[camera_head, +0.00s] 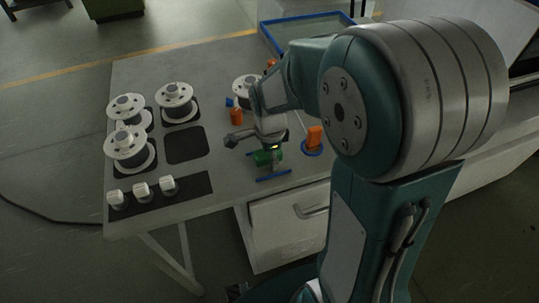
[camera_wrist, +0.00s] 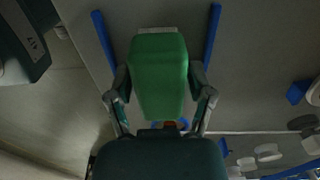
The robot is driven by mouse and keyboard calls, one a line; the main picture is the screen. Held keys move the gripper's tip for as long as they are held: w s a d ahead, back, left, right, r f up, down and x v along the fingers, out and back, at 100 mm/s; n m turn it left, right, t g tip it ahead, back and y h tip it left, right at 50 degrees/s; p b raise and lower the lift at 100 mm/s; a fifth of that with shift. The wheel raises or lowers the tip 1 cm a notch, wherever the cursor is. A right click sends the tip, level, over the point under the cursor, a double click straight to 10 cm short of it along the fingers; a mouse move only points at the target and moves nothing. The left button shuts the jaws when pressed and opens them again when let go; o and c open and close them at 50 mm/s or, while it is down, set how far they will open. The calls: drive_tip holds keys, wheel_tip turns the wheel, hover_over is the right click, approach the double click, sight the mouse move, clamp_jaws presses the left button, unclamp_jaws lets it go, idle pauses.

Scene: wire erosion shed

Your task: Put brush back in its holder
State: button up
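The green block (camera_wrist: 158,75), which I take to be the brush, has a pale strip at its far end. It fills the space between the fingers of my gripper (camera_wrist: 160,85) in the wrist view, and both fingers look closed against its sides. In the head view the green brush (camera_head: 265,158) shows just below my gripper (camera_head: 270,146), low over the bench near its front edge. Two parallel blue strips (camera_wrist: 212,35) flank it; one also shows in the head view (camera_head: 274,176). Whether these strips are the holder, and whether the brush touches the bench, I cannot tell.
The grey bench (camera_head: 225,185) carries white spools (camera_head: 131,146) on dark pads at the left and several small white parts (camera_head: 142,190) on a dark strip. An orange piece (camera_head: 314,137) stands on a blue round base to the right. A blue-rimmed tray (camera_head: 300,17) lies behind.

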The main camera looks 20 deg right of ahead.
drive_tip(key=shift+r, duration=0.1)
idle(0.3)
wheel_tip(320, 180, up, 11)
drive_tip(key=shift+r, duration=0.15)
drive_tip(key=s+r+n+t, duration=0.2)
drive_tip(key=s+n, duration=0.5)
drive_tip(key=n, duration=0.2)
drive_tip(key=s+r+n+t, duration=0.2)
drive_tip(key=s+n+t, duration=0.1)
drive_tip(key=s+n, duration=0.4)
drive_tip(key=shift+a+r+n+t, duration=0.25)
drive_tip(key=shift+r+n+t, duration=0.05)
drive_tip(key=shift+n, duration=0.7)
